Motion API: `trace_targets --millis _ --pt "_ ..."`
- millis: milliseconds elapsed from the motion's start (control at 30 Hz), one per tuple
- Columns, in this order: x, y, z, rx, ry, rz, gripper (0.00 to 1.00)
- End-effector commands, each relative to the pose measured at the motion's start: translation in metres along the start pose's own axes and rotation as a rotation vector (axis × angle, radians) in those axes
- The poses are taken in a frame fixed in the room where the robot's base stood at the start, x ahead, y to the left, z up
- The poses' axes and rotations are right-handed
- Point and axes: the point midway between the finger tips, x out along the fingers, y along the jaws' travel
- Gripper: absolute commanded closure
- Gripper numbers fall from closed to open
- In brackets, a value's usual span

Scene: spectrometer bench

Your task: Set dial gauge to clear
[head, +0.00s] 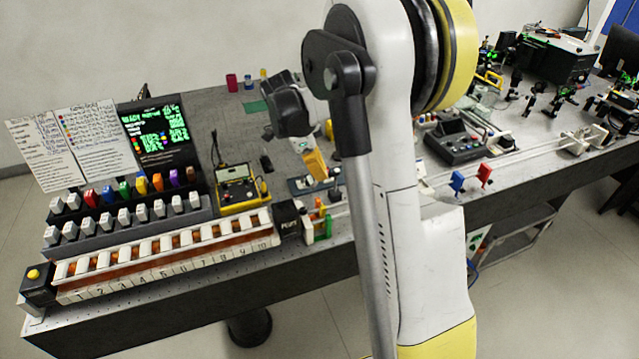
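No part in view can be told for sure as the dial gauge, and no "clear" marking can be read. A yellow-cased instrument (240,172) with a pale face stands on the bench left of my arm. A dark grey box with a small panel and knobs (468,142) stands right of my arm. The dark end of my arm, with my gripper (304,140), hangs over the middle of the bench, right of the yellow instrument. An orange-yellow block (316,165) shows just below it; I cannot tell whether it is held. The fingertips are too small and dark to read.
A rack of coloured and white pieces (130,215) and a numbered white strip (165,262) fill the bench's left. A screen with green text (155,130) stands behind. Blue (457,181) and red (484,174) pieces sit by rails at right. My arm hides the middle.

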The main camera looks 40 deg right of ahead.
Motion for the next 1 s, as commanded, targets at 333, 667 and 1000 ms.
trace_targets --millis 333,667,1000 --pt "-0.047 -0.016 -0.010 0.000 0.000 0.001 1.00" --pt "-0.049 -0.017 -0.010 0.000 0.000 0.001 1.00" --pt "-0.050 -0.016 -0.010 -0.007 -0.002 -0.002 1.00"
